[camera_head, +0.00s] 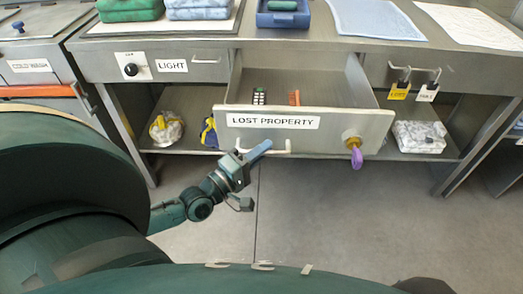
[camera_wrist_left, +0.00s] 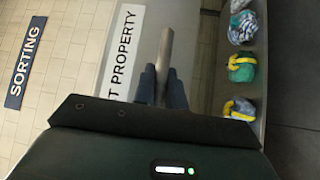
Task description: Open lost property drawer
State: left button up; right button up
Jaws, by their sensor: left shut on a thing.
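The lost property drawer (camera_head: 270,122) is pulled out of the steel counter, with its inside visible. Its white label (camera_head: 273,121) reads LOST PROPERTY. My left gripper (camera_head: 258,150) is at the left part of the drawer's bar handle (camera_head: 281,151), below the label. In the left wrist view the two fingers (camera_wrist_left: 161,85) are shut on the handle (camera_wrist_left: 166,46). A dark item with buttons (camera_head: 259,96) and an orange item (camera_head: 294,98) lie in the drawer. My right gripper is out of view.
A brass lock (camera_head: 350,136) with a purple tag (camera_head: 356,158) sticks out from the drawer front's right side. The LIGHT drawer (camera_head: 165,67) is shut at left. Wrapped bundles (camera_head: 166,128) lie on the lower shelf. The floor (camera_head: 330,210) in front is clear.

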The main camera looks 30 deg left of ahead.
aim_at(255, 141)
pick_arm(q)
grip_shut()
jog(key=w+a, duration=0.1)
jog(key=w+a+b, duration=0.1)
jog(key=w, duration=0.1)
jog(key=w+a, duration=0.1)
jog(key=shift+w+b, duration=0.3)
jog(key=shift+w, duration=0.25)
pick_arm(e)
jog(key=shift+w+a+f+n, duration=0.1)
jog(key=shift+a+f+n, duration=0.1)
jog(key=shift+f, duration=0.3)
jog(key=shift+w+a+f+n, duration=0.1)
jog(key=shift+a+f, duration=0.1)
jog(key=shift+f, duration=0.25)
pick_arm(q)
jog(key=o, duration=0.6)
grip_release()
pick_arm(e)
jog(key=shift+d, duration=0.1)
